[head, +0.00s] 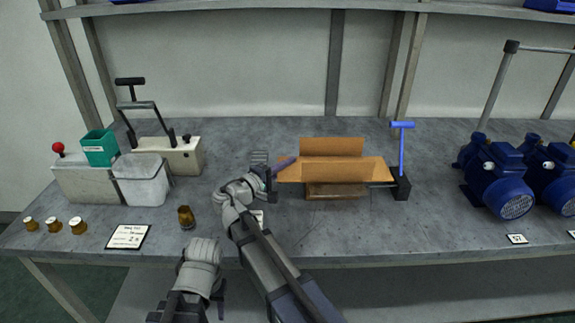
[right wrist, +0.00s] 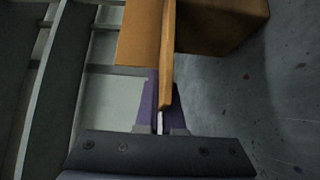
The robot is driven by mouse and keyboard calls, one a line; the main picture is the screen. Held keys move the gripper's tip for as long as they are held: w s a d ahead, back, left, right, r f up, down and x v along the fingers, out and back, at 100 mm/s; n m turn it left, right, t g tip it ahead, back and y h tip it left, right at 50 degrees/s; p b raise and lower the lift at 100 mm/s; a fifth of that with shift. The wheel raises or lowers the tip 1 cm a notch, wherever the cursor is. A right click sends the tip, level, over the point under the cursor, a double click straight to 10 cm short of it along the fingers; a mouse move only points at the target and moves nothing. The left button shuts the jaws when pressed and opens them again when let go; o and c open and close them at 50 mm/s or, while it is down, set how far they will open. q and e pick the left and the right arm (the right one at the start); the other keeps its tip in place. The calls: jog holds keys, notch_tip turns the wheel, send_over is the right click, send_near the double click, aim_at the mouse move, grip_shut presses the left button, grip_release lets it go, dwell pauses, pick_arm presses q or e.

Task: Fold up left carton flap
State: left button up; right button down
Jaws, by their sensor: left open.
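The open carton (head: 336,191) stands on the bench right of centre, with its back flap (head: 332,147) upright and other flaps spread outward. The left carton flap (head: 287,176) sticks out to the left at the carton's side. My right gripper (head: 281,165) is at this flap. In the right wrist view the purple fingers (right wrist: 162,110) lie close on both sides of the flap's edge (right wrist: 167,60) and appear shut on it. My left gripper (head: 187,306) is low at the front, before the bench edge, away from the carton and open; its fingertips are hard to make out.
A blue-handled tool (head: 402,150) stands close to the carton's right side. Blue pumps (head: 500,185) stand at the far right. A white bin (head: 141,180), a green box (head: 100,148) and several brass parts (head: 77,226) are on the left. The bench behind the carton is clear.

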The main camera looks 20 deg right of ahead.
jog(key=shift+r+p, duration=0.2)
jog(key=shift+p, duration=0.3)
notch_tip(320, 180, up, 2)
jog(key=m+g+y+p, duration=0.1)
jog(key=m+y+p, duration=0.2)
jog(key=p, duration=0.4)
jog(key=shift+s+d+p, duration=0.1)
jog(key=shift+d+p, duration=0.05)
jog(key=shift+p, duration=0.25)
jog(key=m+y+p, duration=0.1)
jog(key=p, duration=0.1)
jog(key=m+y+p, duration=0.1)
jog(key=y+p, duration=0.1)
jog(key=p, duration=0.1)
jog(key=d+r+m+y+p, duration=0.1)
jog(key=y+p, duration=0.1)
jog(key=shift+s+d+r+p, duration=0.1)
jog(key=shift+s+p, duration=0.1)
jog(key=shift+p, duration=0.15)
jog(key=y+p, duration=0.1)
jog(key=d+m+y+p, duration=0.1)
jog(key=shift+s+m+y, duration=0.15)
jog(key=shift+m+y, duration=0.15)
jog(key=shift+s+d+m+t+y+p, duration=0.1)
jog(key=shift+d+m+t+y+p, duration=0.2)
jog(key=shift+y, duration=0.35)
jog(key=shift+d+m+t+y+p, duration=0.1)
jog(key=shift+m+y, duration=0.3)
jog(key=shift+y, duration=0.25)
